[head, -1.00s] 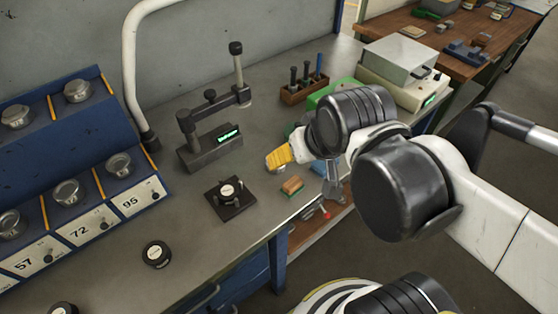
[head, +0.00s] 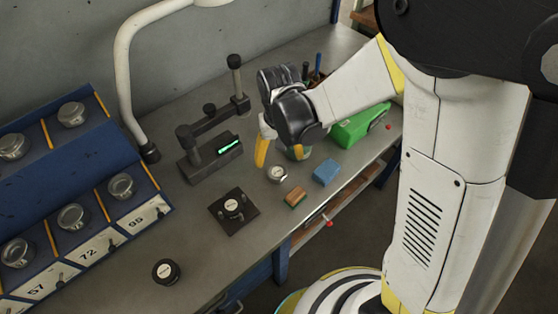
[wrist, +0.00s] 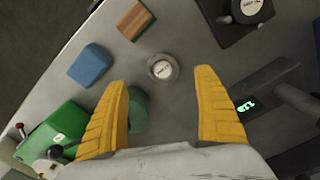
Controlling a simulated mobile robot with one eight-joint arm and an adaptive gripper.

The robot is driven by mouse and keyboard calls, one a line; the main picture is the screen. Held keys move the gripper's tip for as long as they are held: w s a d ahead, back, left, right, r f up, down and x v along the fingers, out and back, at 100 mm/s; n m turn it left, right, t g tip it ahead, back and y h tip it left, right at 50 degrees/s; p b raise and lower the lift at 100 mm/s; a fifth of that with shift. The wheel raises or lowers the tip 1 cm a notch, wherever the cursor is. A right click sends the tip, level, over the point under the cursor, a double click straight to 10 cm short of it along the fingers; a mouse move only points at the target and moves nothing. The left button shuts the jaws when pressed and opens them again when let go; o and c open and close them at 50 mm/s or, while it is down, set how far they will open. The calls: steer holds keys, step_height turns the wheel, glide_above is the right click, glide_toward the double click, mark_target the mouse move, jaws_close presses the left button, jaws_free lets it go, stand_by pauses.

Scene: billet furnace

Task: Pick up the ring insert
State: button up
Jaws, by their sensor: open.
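The ring insert looks to be the small round metal piece with a white label (head: 277,174), lying on the bench. In the wrist view it (wrist: 162,70) sits ahead of the fingertips, near the middle of the gap. My gripper (wrist: 163,82) is open and empty, with its two yellow fingers spread wide. In the head view my gripper (head: 278,156) hangs over the bench just behind the insert, one yellow finger clearly visible. The fingers appear apart from the insert; their exact height above the bench is hard to tell.
A black square fixture (head: 233,212), a wood-and-green block (head: 295,197) and a blue block (head: 326,172) lie nearby. A green round thing (wrist: 138,108) is partly behind the left finger. A gauge stand (head: 210,155) stands left. A blue rack (head: 100,160) holds several metal pieces.

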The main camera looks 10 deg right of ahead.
mark_target(277, 171)
steer(key=f, duration=0.2)
steer(key=f+b, duration=0.1)
steer(key=f, duration=0.2)
steer(key=f+b, duration=0.1)
steer(key=f, duration=0.2)
steer(key=shift+w+a+f, duration=0.2)
steer(key=shift+w, duration=0.2)
steer(key=c, duration=1.5)
steer(key=shift+r, duration=0.1)
